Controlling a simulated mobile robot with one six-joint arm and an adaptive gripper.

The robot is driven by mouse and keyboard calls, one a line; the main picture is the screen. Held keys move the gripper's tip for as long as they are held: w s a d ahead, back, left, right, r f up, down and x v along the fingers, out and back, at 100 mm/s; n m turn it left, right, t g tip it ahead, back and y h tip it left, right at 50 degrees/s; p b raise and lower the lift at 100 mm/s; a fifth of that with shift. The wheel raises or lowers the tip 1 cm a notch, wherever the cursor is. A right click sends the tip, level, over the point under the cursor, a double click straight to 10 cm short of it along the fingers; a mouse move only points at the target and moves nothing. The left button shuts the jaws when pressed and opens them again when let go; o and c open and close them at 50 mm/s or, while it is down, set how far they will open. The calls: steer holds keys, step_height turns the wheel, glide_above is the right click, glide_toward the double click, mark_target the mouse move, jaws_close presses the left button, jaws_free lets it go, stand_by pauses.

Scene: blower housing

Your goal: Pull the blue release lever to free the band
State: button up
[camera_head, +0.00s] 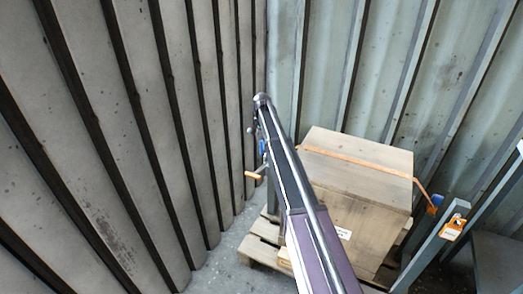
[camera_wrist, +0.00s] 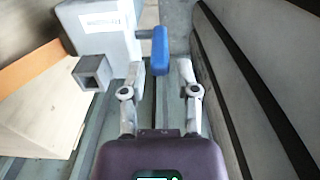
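In the wrist view, the blue release lever (camera_wrist: 160,51) sticks out from a grey housing (camera_wrist: 100,27) with a white label. My gripper (camera_wrist: 160,70) is open. In the picture its two fingertips lie on either side of the lever, with a gap on each side; I cannot tell how far the lever reaches between them in depth. The orange band (camera_wrist: 28,66) runs at the left towards the housing. In the head view the band (camera_head: 350,160) crosses the top of a wooden crate (camera_head: 365,180).
A square tube end (camera_wrist: 92,73) juts out left of my gripper. The crate stands on a pallet (camera_head: 265,243). Ribbed walls (camera_head: 130,120) close in at left and back. A grey post (camera_head: 425,255) with an orange tag (camera_head: 453,228) stands at right. Bare floor (camera_head: 222,268) shows left of the pallet.

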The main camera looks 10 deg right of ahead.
mark_target(262, 155)
steer(key=shift+f+b, duration=1.65)
steer(key=shift+f, duration=0.35)
jaws_close()
